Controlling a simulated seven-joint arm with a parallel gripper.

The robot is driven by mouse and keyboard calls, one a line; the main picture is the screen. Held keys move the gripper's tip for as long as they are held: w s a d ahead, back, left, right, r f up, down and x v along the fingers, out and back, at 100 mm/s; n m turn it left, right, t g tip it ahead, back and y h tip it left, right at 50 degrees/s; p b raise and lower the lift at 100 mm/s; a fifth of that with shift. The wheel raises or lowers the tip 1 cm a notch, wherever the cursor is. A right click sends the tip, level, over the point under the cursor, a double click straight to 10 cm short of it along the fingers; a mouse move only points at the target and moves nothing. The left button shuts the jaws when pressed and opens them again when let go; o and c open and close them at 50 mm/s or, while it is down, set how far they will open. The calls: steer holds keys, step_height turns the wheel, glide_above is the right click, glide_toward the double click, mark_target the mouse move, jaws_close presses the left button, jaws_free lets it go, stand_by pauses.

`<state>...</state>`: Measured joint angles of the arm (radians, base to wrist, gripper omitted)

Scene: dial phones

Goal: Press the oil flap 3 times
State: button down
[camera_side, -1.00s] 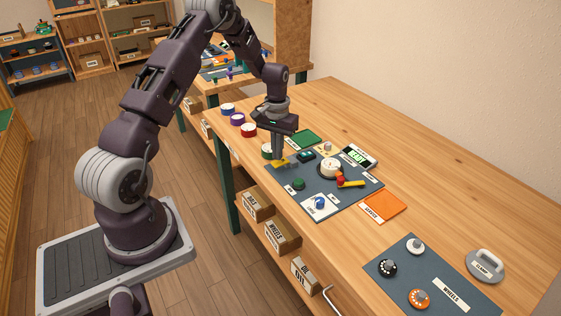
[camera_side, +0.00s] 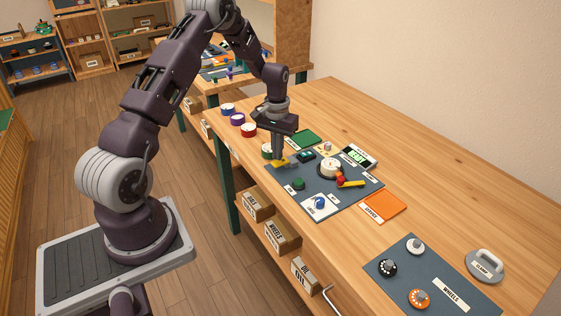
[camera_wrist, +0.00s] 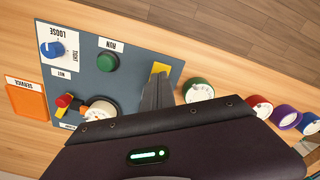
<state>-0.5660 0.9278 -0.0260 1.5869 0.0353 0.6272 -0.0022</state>
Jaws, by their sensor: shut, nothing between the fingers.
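The yellow oil flap (camera_side: 281,163) is at the left edge of the grey-blue panel (camera_side: 320,205) in the side view. It also shows in the wrist view (camera_wrist: 160,68), partly hidden behind my fingers. My gripper (camera_side: 277,157) is shut and empty, pointing down with its fingertips at the flap. The tips overlap the flap in both views and seem to touch it. How far the flap is pressed down cannot be told.
The panel also carries a green RUN button (camera_wrist: 107,62), a blue knob (camera_wrist: 50,48), a white dial (camera_side: 330,168) and a red-yellow lever (camera_side: 350,183). Colored round pots (camera_side: 249,130) line the left.

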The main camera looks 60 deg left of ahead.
mark_target(278, 163)
steer(key=shift+f, duration=1)
step_height(278, 163, up, 13)
stand_by(1.0)
steer(key=shift+r, duration=0.1)
steer(key=s+d+r+m+t, duration=0.1)
steer(key=s+d+r, duration=0.3)
steer(key=d+r, duration=0.3)
steer(key=s+d+r+m+t, duration=0.1)
steer(key=s+d+r+m, duration=0.15)
steer(key=d+r, duration=0.5)
steer(key=s+d+r+m+t, duration=0.1)
steer(key=s+d, duration=0.4)
steer(key=s, duration=0.4)
steer(key=s+d+r+m+t, duration=0.1)
steer(key=s+d, duration=0.3)
steer(key=s, duration=0.6)
steer(key=shift+s+d+t, duration=0.3)
steer(key=shift+d+t, duration=0.05)
steer(key=shift+t, duration=0.45)
